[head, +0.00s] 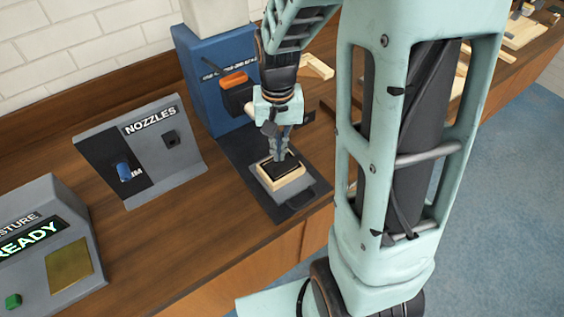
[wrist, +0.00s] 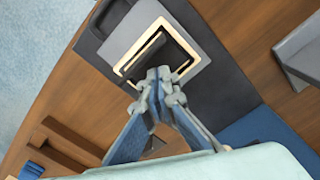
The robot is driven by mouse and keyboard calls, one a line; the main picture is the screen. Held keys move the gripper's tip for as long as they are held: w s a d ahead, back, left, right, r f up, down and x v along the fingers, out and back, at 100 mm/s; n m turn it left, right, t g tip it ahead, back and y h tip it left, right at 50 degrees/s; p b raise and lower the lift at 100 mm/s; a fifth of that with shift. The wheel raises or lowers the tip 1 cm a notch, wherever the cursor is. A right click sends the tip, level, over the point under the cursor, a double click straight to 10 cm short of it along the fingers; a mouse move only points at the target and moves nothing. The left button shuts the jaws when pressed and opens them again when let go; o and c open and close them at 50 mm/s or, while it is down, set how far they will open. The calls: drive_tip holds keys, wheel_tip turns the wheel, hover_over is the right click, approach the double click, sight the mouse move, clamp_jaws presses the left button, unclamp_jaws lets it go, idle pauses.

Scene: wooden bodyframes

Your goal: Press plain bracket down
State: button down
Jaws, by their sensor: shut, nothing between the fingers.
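The dark flat bracket (wrist: 160,52) lies inside a pale wooden frame (wrist: 138,43), which sits on a grey plate (wrist: 129,27) in the wrist view. The head view also shows the wooden frame (head: 261,179) on the dark base of the blue machine. My gripper (head: 280,156) points down with its fingers together and nothing between them. In the wrist view the fingertips (wrist: 159,74) are over the near edge of the bracket. They hide part of it, and I cannot tell whether they touch it.
A blue machine (head: 195,70) with an orange part (head: 234,80) stands behind the frame. A grey NOZZLES stand (head: 165,170) and a box with a READY display (head: 32,238) are to the left. Loose wooden pieces lie at the back right.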

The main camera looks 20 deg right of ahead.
drive_tip(key=shift+r+p, duration=1.6)
drive_tip(key=shift+r, duration=0.8)
drive_tip(key=shift+w, duration=0.1)
